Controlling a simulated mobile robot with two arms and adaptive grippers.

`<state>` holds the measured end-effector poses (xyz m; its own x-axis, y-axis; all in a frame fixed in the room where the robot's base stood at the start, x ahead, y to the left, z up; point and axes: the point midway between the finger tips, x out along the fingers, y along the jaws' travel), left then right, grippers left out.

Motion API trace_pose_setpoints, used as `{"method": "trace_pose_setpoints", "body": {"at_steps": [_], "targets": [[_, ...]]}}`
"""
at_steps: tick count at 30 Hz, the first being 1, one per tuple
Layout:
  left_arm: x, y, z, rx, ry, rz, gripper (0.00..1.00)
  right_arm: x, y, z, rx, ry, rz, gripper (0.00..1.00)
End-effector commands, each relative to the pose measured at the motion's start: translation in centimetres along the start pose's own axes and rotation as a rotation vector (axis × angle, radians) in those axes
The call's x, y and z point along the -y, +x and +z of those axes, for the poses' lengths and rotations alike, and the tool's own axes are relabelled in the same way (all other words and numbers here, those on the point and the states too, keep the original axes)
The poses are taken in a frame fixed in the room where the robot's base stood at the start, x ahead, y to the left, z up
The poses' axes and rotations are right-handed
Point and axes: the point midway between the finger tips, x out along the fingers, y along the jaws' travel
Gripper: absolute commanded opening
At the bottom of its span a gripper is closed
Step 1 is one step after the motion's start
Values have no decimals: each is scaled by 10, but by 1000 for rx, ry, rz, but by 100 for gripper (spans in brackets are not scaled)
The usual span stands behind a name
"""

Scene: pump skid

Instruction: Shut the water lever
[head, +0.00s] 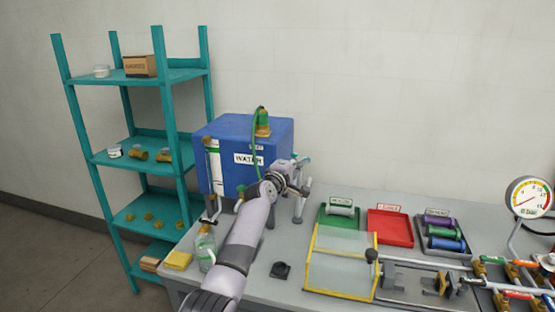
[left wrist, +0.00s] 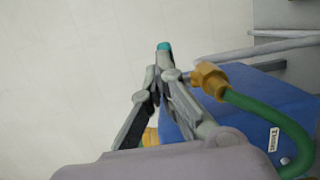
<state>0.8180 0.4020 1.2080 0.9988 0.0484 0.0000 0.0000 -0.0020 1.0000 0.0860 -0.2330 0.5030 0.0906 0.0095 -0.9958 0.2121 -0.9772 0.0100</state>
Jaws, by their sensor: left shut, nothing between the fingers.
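The blue water tank (head: 222,150) with a "WATER" label stands on legs at the bench's left end. It also fills the right part of the left wrist view (left wrist: 262,105). A green hose (left wrist: 275,118) with a brass fitting (left wrist: 208,80) is on it. My left gripper (head: 305,182) is in front of the tank's right side, fingers shut and empty. In the left wrist view the fingers (left wrist: 163,62) come together beside the brass fitting. A small teal tip (left wrist: 164,46) shows at their end; I cannot tell what it belongs to. I cannot make out the water lever clearly; my arm hides part of the tank front. My right gripper is not in view.
A clear bottle (head: 205,250) and a yellow sponge (head: 177,260) are at the bench's left end. A green tray (head: 326,218), red tray (head: 391,229), yellow-edged clear cover (head: 340,265) and gauge (head: 528,198) lie right. A teal shelf (head: 88,150) stands left.

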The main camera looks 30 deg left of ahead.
Motion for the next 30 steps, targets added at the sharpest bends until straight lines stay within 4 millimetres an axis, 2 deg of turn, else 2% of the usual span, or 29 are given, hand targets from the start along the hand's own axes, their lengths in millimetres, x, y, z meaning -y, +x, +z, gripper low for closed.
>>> {"method": "trace_pose_setpoints", "body": {"at_steps": [9,30], "targets": [[1,15,12,13,0,0,0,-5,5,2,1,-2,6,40],[0,20,16,14,0,0,0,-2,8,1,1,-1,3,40]]}}
